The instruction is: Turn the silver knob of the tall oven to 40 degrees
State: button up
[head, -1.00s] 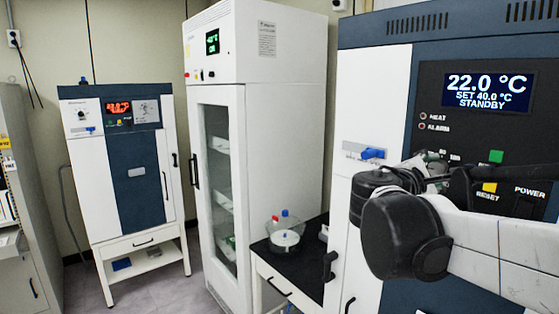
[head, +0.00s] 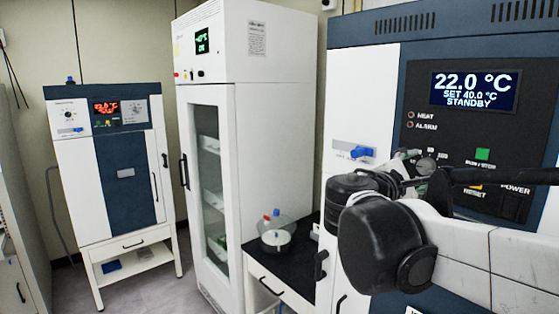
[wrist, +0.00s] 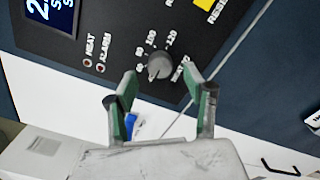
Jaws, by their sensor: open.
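The tall oven's dark control panel (head: 470,128) fills the right of the head view. Its display (head: 475,91) reads 22.0 °C, SET 40.0 °C, STANDBY. The silver knob (wrist: 160,65) shows in the wrist view, round and grey, with scale numbers around it. My gripper (wrist: 162,80) is open, with its two green-lined fingers on either side of the knob. I cannot tell whether the fingertips touch it. In the head view, my gripper (head: 413,160) is at the panel's left edge, partly hidden by my arm.
A blue latch (head: 361,153) is on the oven's white front, left of my gripper. A yellow RESET button (wrist: 208,4) and a green button (head: 482,154) are near the knob. A white glass-door cabinet (head: 280,130) and smaller oven (head: 125,172) stand left.

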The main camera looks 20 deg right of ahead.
jog(key=v, duration=0.8)
jog(key=shift+a, duration=0.2)
jog(key=shift+s, duration=0.1)
jog(key=s+a+f+m+y+b, duration=0.15)
jog(key=f+y, duration=0.25)
jog(key=f, duration=0.6)
jog(key=s+a+f+m+y+b, duration=0.1)
jog(key=a+f+m+y+b, duration=0.15)
jog(key=f, duration=0.75)
jog(key=s+a+f+m+y+b, duration=0.2)
jog(key=a+f+m+y+b, duration=0.3)
jog(key=a+f+y, duration=0.5)
jog(key=a+f+m, duration=0.2)
jog(key=a+f, duration=0.1)
jog(key=f, duration=0.2)
jog(key=shift+s+a, duration=0.2)
jog(key=shift+s, duration=0.1)
jog(key=shift+r, duration=0.1)
jog(key=shift+c, duration=0.5)
